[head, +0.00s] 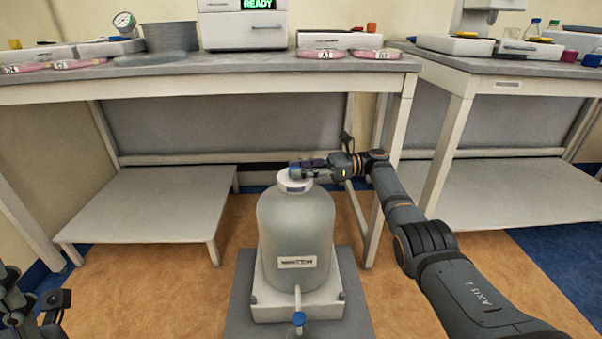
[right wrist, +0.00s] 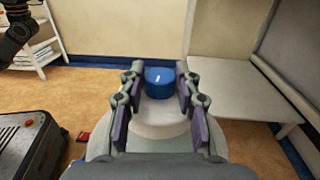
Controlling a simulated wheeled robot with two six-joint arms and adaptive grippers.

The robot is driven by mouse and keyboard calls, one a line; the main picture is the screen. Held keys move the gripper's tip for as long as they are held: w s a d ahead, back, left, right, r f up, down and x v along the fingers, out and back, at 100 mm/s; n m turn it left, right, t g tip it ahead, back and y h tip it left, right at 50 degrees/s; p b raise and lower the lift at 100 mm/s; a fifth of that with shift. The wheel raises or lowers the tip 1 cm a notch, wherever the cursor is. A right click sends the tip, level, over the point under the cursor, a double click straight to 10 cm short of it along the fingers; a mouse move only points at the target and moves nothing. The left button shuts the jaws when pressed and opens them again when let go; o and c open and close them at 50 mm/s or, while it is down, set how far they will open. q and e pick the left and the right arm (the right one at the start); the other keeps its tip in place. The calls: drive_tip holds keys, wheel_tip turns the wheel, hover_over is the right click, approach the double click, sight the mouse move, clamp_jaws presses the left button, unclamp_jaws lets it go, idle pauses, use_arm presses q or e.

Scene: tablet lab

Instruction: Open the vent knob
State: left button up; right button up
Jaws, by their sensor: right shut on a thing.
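The vent knob (right wrist: 159,84) is a blue round cap with a short white mark, on the white lid (head: 288,185) of a large translucent carboy (head: 295,235). My right gripper (head: 300,167) reaches over the lid from the right in the head view and hides much of the knob. In the right wrist view, the fingers of my right gripper (right wrist: 159,70) stand on both sides of the knob and are shut on it. My left gripper (head: 32,312) is partly in view at the bottom left, away from the carboy; its jaws are unclear.
The carboy stands on a white stand (head: 335,304) above a grey base, with a blue-handled tap (head: 298,318) at its front. A lab bench (head: 230,76) with a low shelf (head: 150,205) stands behind, and another bench (head: 500,75) stands at the right. Orange floor lies around.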

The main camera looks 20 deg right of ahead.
drive_tip(key=shift+r, duration=0.1)
idle(0.5)
drive_tip(key=o, duration=1.2)
drive_tip(key=shift+c, duration=0.2)
wheel_tip(320, 180, up, 10)
drive_tip(key=shift+f, duration=0.1)
